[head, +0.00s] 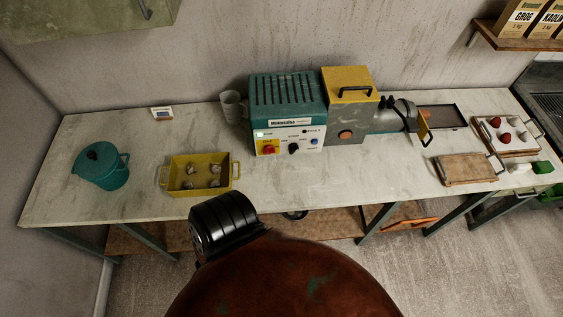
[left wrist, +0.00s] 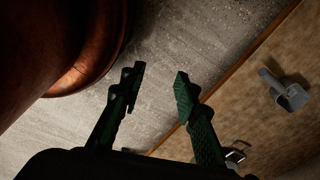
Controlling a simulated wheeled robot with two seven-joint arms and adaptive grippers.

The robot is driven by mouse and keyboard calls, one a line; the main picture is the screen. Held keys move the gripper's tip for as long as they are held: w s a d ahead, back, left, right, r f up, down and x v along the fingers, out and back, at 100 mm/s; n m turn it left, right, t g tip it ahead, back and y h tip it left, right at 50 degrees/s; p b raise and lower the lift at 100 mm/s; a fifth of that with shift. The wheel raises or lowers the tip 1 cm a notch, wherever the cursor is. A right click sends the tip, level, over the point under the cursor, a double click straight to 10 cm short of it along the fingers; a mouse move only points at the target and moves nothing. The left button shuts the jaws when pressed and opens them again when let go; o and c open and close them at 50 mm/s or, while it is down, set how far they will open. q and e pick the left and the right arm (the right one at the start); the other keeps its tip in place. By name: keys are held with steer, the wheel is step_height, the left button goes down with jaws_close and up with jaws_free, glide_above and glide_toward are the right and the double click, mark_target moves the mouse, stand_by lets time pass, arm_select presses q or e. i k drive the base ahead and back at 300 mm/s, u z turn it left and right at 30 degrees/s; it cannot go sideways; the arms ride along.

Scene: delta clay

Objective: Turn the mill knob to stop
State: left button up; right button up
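The mill (head: 288,100) stands at the back of the table, a teal box joined to a grey and yellow housing. Its white front panel holds a black knob (head: 293,148) in the middle, a red button on yellow (head: 269,149) to the left and a small blue button (head: 315,141) to the right. The knob's setting is too small to read. My left gripper (left wrist: 160,76) shows only in the left wrist view. Its fingers are apart with nothing between them, above the floor beside a brown board. My right gripper is in neither view.
A yellow tray (head: 235,172) with several lumps and a teal lidded pot (head: 102,166) stand left of the mill. A grey cup (head: 232,106) stands beside it. A wooden board (head: 466,168) lies to the right. The table front below the panel is clear.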

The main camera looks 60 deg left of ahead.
mark_target(293, 147)
steer(key=k, duration=0.5)
steer(key=u, duration=0.7)
